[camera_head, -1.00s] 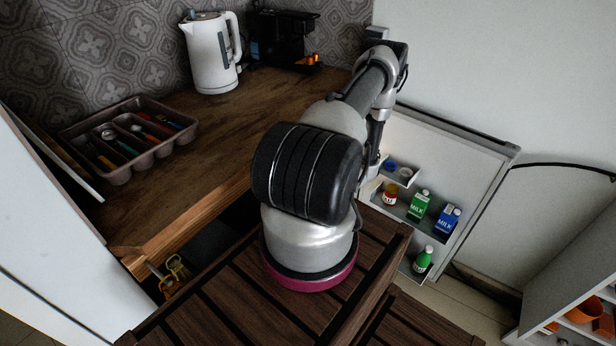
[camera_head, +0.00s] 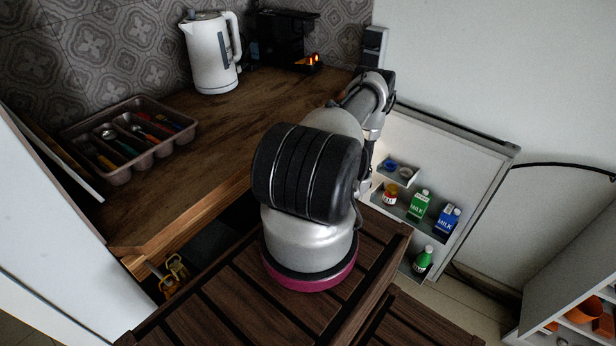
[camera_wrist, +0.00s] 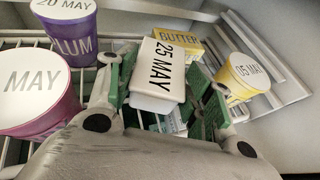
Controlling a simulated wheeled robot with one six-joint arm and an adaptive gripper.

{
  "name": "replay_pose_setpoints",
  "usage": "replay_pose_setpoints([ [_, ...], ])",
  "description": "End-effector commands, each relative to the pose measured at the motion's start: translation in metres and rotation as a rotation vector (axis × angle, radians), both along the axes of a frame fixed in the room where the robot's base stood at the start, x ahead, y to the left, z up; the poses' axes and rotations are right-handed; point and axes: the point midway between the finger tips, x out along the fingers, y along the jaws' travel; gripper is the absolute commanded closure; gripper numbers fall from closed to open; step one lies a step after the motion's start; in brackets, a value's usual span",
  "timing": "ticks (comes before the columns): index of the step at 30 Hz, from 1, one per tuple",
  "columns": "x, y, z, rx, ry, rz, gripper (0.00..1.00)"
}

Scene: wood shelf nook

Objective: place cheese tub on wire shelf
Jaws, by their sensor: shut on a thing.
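In the wrist view, my gripper (camera_wrist: 160,88) is shut on the cheese tub (camera_wrist: 158,68), a white tub whose lid reads 25 MAY. Its green-padded fingers stand on either side of the tub. The white wire shelf (camera_wrist: 14,43) shows at the left and between the tubs, mostly hidden by my gripper and other things. I cannot tell whether the tub touches the wires. In the head view my gripper and the tub are hidden behind my arm.
A purple tub (camera_wrist: 69,40) and a magenta tub (camera_wrist: 36,88) stand left of the held tub. A yellow butter pack (camera_wrist: 182,43) and a yellow tub (camera_wrist: 236,78) are close on its right. An open fridge door (camera_head: 470,165) holds cartons. A kettle (camera_head: 211,55) stands on the counter.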

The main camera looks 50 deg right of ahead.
Motion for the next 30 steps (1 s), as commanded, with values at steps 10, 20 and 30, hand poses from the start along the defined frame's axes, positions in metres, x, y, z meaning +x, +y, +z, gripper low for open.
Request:
replay_pose_setpoints([
  [10, 0.000, 0.000, -0.001, 0.000, 0.000, 0.000, 0.27],
  [20, -0.019, 0.005, 0.010, 0.003, 0.001, -0.004, 0.27],
  [30, -0.063, 0.019, 0.030, 0.001, 0.000, -0.001, 0.27],
])
